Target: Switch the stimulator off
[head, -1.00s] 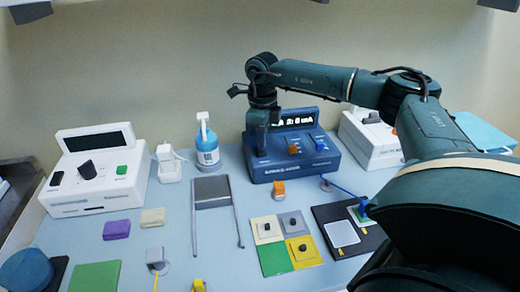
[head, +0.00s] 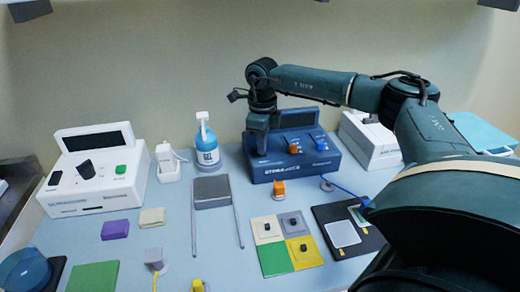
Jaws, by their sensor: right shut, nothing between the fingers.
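The stimulator (head: 310,163) is the dark blue console at the back, right of the middle. Its display (head: 297,119) is dark. An orange knob (head: 294,148) and a blue control (head: 319,144) sit on its sloping face. My right gripper (head: 257,150) is shut and empty, pointing down at the left end of that face. It hides that part of the panel, including any switch there. I cannot tell whether the fingertips touch the panel. My left gripper is not in view.
A white console (head: 95,190) with a dark screen stands at the left. A blue pump bottle (head: 207,150) stands between the consoles. Coloured pads (head: 272,258), a black mat (head: 368,245) and a grey-topped frame (head: 211,191) lie in front. A white box (head: 370,150) is at the right.

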